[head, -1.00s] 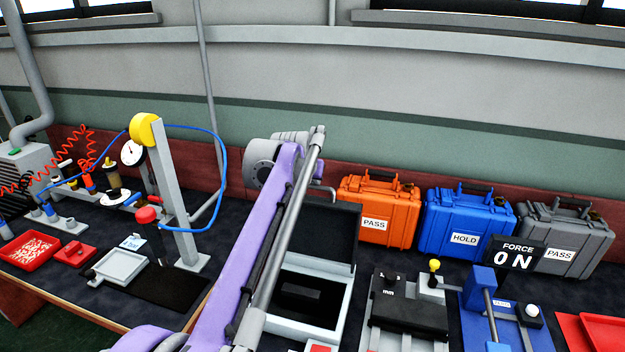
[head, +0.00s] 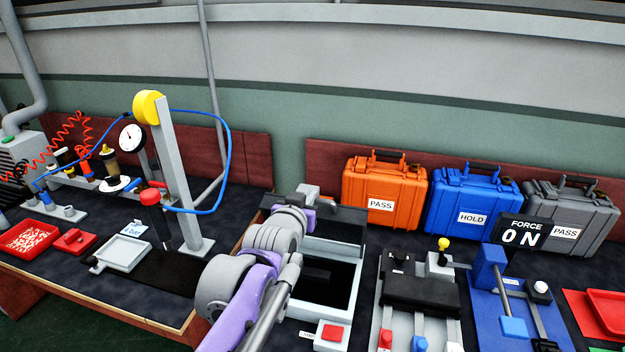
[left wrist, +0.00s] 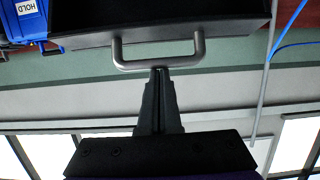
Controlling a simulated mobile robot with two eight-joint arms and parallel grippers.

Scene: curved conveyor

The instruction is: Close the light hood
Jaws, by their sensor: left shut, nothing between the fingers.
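The light hood (head: 352,284) is a grey box with a dark interior, standing on the bench in the head view. Its black lid (head: 345,228) is raised at the back edge, and the box is open; the lid's exact tilt is hard to tell. My left gripper (left wrist: 158,72) is shut and empty in the left wrist view. Its fingertips are at the grey U-shaped handle (left wrist: 158,64) on the dark lid panel (left wrist: 200,22); whether they touch it is unclear. In the head view my left arm covers the hood's left side, and the fingertips are hidden. My right gripper is not in view.
Orange (head: 383,192), blue (head: 470,204) and grey (head: 570,215) cases stand behind and right of the hood. A black-topped fixture (head: 425,295) stands close on its right. A tall grey post (head: 178,180) with a blue hose stands left, and a red button box (head: 333,332) is in front.

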